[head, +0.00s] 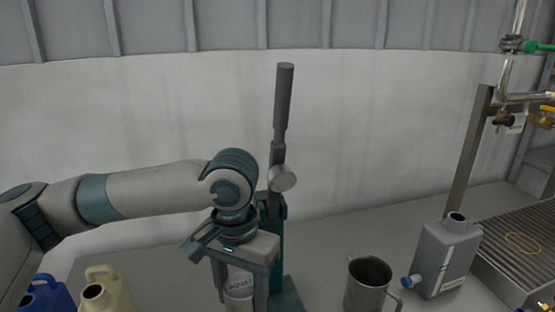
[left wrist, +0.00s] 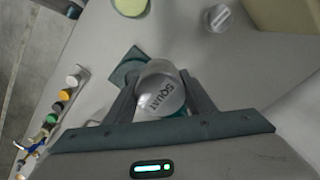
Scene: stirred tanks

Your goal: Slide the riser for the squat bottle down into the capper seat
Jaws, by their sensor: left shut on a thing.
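The riser (head: 239,284) is a grey metal cylinder marked SQUAT. My left gripper (head: 241,290) points down and is shut around it, one finger on each side. The riser also shows between the fingers in the left wrist view (left wrist: 161,92). The capper (head: 276,240) is a teal stand with a long grey lever raised upright, just behind and right of the gripper. A teal plate (left wrist: 126,68) shows beside the riser in the left wrist view. The seat and the riser's lower end are hidden, so I cannot tell whether they touch. My right gripper is in neither view.
A steel jug (head: 369,287) stands right of the capper, with a grey canister (head: 447,257) beyond it. A cream jug (head: 106,290) and a blue jug (head: 47,296) stand at left.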

